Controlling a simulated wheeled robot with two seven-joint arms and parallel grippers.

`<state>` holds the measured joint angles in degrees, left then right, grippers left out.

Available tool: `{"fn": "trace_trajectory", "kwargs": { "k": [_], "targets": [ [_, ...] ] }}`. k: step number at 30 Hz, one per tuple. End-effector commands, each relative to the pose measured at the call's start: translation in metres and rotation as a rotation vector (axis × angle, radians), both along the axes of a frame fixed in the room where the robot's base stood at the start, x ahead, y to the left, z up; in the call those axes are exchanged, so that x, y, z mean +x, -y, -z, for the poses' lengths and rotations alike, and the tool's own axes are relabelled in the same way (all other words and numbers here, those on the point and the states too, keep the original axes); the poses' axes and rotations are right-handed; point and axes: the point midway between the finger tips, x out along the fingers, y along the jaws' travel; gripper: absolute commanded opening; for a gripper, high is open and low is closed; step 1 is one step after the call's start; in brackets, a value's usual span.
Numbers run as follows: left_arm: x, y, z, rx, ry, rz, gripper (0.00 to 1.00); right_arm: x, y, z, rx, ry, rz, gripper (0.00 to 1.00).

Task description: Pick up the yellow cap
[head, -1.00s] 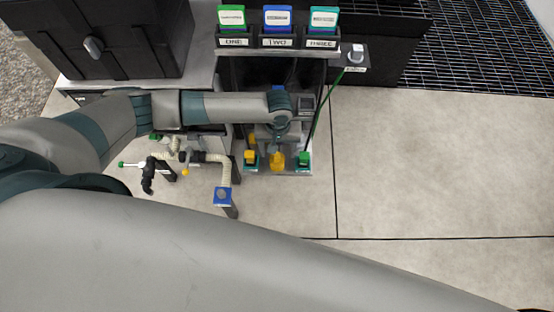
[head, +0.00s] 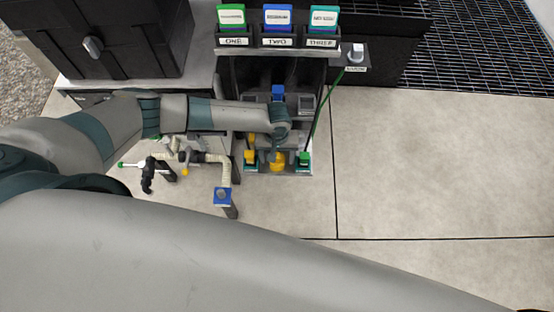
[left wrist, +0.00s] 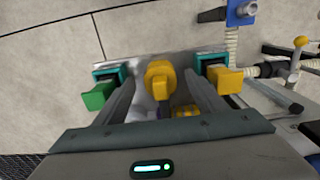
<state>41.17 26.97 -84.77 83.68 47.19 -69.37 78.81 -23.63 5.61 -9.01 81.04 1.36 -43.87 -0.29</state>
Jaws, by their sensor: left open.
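A round yellow cap (head: 278,167) stands in the middle of the row at the front of the dark rack; it also shows in the left wrist view (left wrist: 159,83). My left gripper (head: 277,153) is open above and close to it in the head view. In the left wrist view the two fingers (left wrist: 160,76) lie on either side of the cap, with nothing held. Whether a finger touches it I cannot tell. A yellow block (head: 250,157) and a green block (head: 304,159) in teal holders flank the cap. My right gripper is out of view.
White pipework (head: 205,157) with a blue-topped end (head: 222,195) stands left of the row. Green, blue and teal cards stand in holders labelled ONE, TWO and THREE (head: 322,41) behind. A black case (head: 120,40) is at back left. The floor at right is clear.

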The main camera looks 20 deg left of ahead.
Motion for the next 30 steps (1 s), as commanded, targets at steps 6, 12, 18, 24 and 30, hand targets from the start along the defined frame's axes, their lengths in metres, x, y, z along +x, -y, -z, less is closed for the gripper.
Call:
{"fn": "trace_trajectory", "kwargs": {
  "k": [6, 12, 18, 24, 30],
  "targets": [
    [0.0, 0.0, 0.0, 0.0, 0.0, 0.0, 0.64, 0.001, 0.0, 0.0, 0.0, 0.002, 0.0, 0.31],
    [0.0, 0.0, 0.0, 0.0, 0.0, 0.0, 0.26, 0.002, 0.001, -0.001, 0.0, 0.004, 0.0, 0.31],
    [0.0, 0.0, -0.001, 0.0, 0.0, 0.0, 0.16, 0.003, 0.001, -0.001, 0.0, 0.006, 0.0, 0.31],
    [0.0, 0.0, -0.004, 0.0, 0.0, 0.0, 0.16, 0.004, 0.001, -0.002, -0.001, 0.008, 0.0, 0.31],
    [0.0, 0.0, -0.023, -0.001, 0.0, 0.0, 0.16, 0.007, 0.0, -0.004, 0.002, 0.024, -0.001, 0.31]
  ]
}}
